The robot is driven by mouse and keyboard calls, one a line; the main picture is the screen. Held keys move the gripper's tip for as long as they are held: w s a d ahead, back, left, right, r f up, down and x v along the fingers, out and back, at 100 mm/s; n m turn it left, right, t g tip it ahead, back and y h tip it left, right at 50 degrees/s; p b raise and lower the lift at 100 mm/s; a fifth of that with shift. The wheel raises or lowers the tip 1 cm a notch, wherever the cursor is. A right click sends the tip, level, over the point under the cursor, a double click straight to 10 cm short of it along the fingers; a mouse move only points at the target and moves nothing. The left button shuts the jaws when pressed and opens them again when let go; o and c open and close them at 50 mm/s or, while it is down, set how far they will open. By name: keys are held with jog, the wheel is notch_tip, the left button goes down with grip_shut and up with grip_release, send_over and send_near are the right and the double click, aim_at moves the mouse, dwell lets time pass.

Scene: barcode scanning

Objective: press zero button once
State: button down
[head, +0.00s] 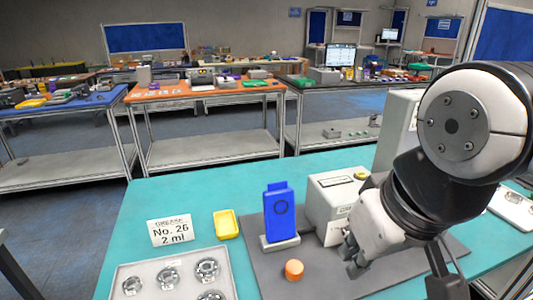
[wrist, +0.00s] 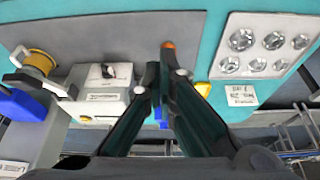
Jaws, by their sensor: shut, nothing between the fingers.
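A white box-shaped device (head: 333,205) with a label on its front stands on the grey mat; it also shows in the wrist view (wrist: 98,97). I cannot make out a button marked zero on it or elsewhere. My gripper (head: 353,262) is in front of the device, to its lower right in the head view, and hides part of it. In the wrist view my gripper (wrist: 166,70) has its fingers together and empty. Contact with the device cannot be told.
A blue device (head: 280,212) in a stand and an orange cap (head: 294,270) are on the mat (head: 325,278). A taller light box (head: 398,130) stands behind.

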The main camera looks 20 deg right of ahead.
jog(key=w+d+r+n+t+h+p, duration=0.1)
jog(key=w+d+r+n+t+p, duration=0.15)
jog(key=w+d+r, duration=0.4)
jog(key=w+d+r+n+t+h+p, duration=0.15)
jog(key=w+d+r+p, duration=0.25)
jog(key=w+d, duration=0.5)
jog(key=w+d+r+n+t+h+p, duration=0.15)
jog(key=w+d+r+t+p, duration=0.35)
jog(key=w, duration=0.6)
jog(key=n+g+y+p, duration=0.4)
jog(key=n+y, duration=0.2)
send_over(359, 175)
notch_tip(359, 175, down, 11)
notch_tip(359, 175, down, 6)
jog(key=b, duration=0.5)
jog(key=shift+w, duration=0.15)
jog(key=shift+f+b, duration=0.85)
jog(key=shift+f, duration=0.55)
